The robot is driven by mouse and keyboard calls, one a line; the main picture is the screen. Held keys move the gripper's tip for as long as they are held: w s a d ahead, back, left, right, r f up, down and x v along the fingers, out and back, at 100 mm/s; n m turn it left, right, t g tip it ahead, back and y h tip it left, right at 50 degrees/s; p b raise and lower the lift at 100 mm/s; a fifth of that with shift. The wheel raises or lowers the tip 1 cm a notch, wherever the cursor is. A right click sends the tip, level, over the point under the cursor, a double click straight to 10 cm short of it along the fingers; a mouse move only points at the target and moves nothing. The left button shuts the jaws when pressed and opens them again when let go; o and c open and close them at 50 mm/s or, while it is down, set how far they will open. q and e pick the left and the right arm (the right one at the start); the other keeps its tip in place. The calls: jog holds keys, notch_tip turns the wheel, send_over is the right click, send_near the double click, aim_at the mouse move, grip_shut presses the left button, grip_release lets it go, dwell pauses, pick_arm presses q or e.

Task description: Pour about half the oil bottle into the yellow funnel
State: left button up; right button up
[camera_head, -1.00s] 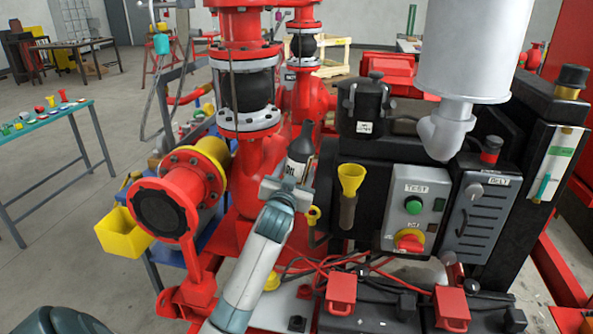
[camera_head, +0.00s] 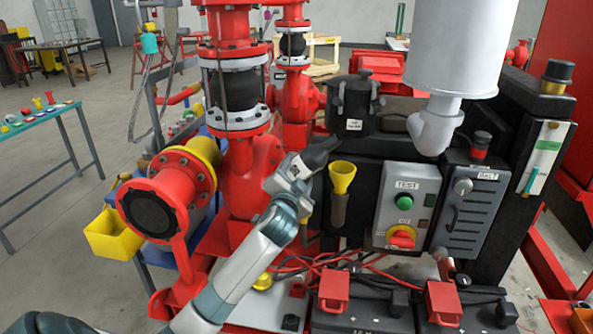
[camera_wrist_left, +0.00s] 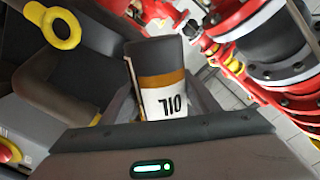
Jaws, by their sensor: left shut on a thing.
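The dark oil bottle (camera_head: 316,155) is tilted well over in the head view, its neck pointing right toward the yellow funnel. My left gripper (camera_head: 290,175) is shut on its body and partly hides it. In the left wrist view, the bottle (camera_wrist_left: 160,85) shows its white OIL label and brown band between the jaws (camera_wrist_left: 165,112). The yellow funnel (camera_head: 342,177) stands upright on a brownish pipe beside the black engine block. The bottle's mouth is above and left of the funnel; no oil stream is visible. My right gripper is out of view.
The control panel (camera_head: 405,207) is right of the funnel. Red flanged piping (camera_head: 240,110) rises left of my gripper.

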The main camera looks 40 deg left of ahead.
pick_arm(q)
jog(key=shift+s+a+r+m+p, duration=0.1)
jog(key=shift+a+r+m+p, duration=0.2)
jog(key=shift+p, duration=0.35)
jog(key=shift+s+a+r+m+p, duration=0.1)
jog(key=shift+r+m+p, duration=0.2)
jog(key=shift+m+p, duration=0.25)
jog(key=shift+s+a+r+m+p, duration=0.2)
jog(key=shift+r+m+p, duration=0.3)
jog(key=shift+p, duration=0.65)
jog(key=shift+s+a+r+m+p, duration=0.1)
jog(key=shift+a+r+m+p, duration=0.35)
jog(key=shift+p, duration=0.65)
dwell(4.5)
